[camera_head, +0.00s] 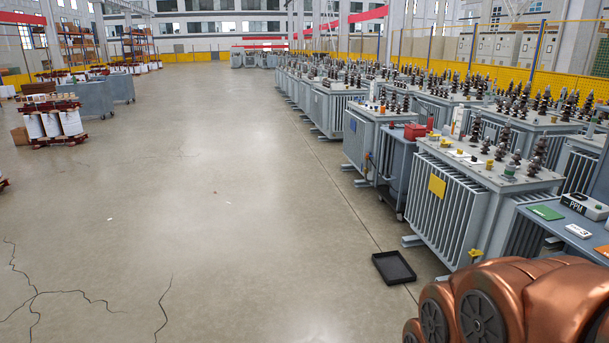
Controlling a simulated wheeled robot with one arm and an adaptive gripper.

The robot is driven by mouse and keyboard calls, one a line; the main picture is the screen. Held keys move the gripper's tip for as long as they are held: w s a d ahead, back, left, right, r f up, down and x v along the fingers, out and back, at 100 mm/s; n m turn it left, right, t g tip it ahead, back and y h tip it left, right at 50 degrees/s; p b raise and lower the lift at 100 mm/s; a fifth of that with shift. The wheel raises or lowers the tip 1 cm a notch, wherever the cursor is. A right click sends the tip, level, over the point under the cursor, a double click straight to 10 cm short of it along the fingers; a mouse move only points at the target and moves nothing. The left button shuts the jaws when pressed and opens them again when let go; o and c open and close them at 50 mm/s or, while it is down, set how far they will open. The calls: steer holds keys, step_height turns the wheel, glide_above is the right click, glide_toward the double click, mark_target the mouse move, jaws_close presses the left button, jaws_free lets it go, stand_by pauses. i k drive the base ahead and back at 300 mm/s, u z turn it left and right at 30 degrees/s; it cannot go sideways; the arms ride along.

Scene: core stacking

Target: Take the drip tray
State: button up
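The drip tray (378,270) is a shallow black rectangular tray with a low rim. It lies flat on the floor right of centre in the head view, in front of a grey transformer, and looks empty. It is apart from the transformer's base. My gripper is not in view. A copper-coloured part with round dark caps at the lower right may belong to my arm.
Grey transformers (448,205) stand in rows along the right. A grey bench (570,243) with a PPM box (585,206) is at the right edge. White drums (52,124) stand far left. Open floor (220,230) fills the middle; dark cracks or cables lie lower left.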

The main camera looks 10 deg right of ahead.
mark_target(393, 266)
steer(key=z, duration=0.05)
steer(key=i, duration=1.75)
steer(key=z, duration=0.2)
steer(key=i, duration=2.25)
steer(key=z, duration=0.1)
